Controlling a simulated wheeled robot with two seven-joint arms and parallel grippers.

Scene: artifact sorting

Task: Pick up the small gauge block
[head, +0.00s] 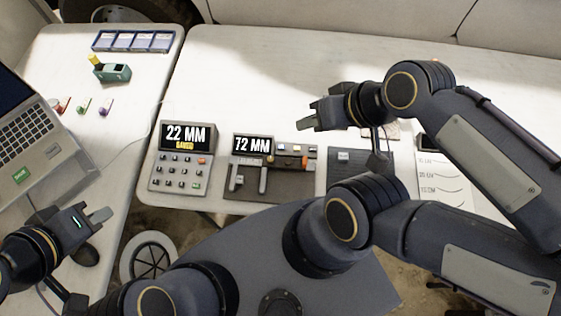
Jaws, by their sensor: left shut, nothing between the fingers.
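A small grey block (343,156) lies on a dark mat (338,178) right of the measuring device; it may be the small gauge block, but it is too small to tell for certain. My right gripper (308,114) is above the white table, beyond the measuring device and up-left of the block in the picture. Its fingers look apart, with nothing seen between them. My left gripper (103,215) is shut and empty at the lower left, near the laptop. My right arm hides part of the mat and what lies behind it.
A measuring device (270,181) reads 72 MM. A keypad device (183,172) reads 22 MM. A laptop (40,150), a green tape dispenser (114,74) and a blue tray (134,50) are on the left table. A marked sheet (430,165) lies right. The far table (250,70) is clear.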

